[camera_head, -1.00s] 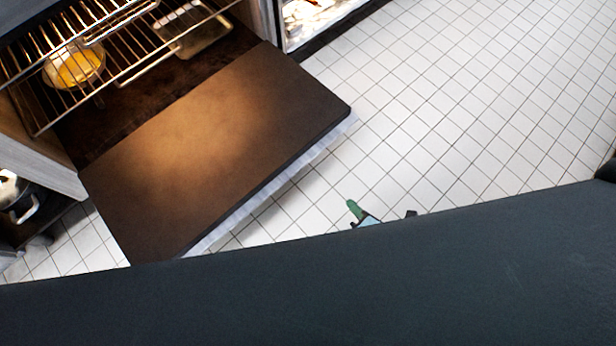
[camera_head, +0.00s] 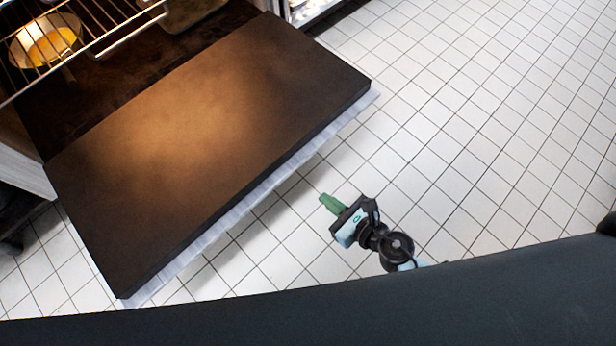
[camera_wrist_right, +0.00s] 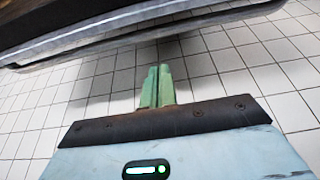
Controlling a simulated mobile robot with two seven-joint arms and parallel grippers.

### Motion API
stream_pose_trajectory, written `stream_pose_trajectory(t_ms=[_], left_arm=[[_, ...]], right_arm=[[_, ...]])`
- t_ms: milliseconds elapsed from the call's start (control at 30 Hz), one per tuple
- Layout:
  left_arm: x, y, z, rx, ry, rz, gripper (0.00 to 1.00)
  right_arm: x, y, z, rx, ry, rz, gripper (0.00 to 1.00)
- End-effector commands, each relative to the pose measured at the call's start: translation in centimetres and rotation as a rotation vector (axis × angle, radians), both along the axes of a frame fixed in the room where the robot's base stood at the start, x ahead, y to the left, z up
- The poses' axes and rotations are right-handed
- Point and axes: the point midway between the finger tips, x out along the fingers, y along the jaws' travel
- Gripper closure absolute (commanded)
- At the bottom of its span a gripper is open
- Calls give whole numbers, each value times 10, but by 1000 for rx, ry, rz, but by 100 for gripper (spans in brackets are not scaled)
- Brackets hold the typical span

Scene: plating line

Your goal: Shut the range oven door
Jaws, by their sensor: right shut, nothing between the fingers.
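The range oven door (camera_head: 210,140) hangs open, its brown inner face lying about level over the floor in the head view. Its outer edge shows as a dark and pale band across the top of the right wrist view (camera_wrist_right: 150,30). My right gripper (camera_head: 327,202) is in front of the door's outer edge, with a gap of floor tiles seen between them. Its green fingers (camera_wrist_right: 157,87) are together with nothing between them, below the door edge in the wrist picture. My left gripper is not in view.
Inside the oven are wire racks (camera_head: 100,45) and a bowl with yellow contents (camera_head: 46,42). White tiled floor (camera_head: 480,130) is clear to the right of the door. A dark body part of mine covers the bottom of the head view.

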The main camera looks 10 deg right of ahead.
Motion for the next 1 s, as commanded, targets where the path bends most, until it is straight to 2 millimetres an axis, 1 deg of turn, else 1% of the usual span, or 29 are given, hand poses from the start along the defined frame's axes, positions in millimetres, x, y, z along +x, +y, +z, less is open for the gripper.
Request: stream_pose_trajectory(t_ms=[167, 600, 633, 700, 800, 1000], left_arm=[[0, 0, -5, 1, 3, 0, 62], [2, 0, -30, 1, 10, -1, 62], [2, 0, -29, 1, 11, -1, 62], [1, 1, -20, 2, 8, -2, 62], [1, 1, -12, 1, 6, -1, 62], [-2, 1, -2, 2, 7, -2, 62]], right_arm=[[14, 10, -7, 3, 0, -2, 100], [76, 55, -36, 6, -1, -3, 100], [77, 56, -36, 5, 2, -3, 100], [74, 54, -25, 3, 2, -2, 100], [74, 55, -14, 3, 0, -2, 100], [75, 55, 1, 5, 1, -3, 100]])
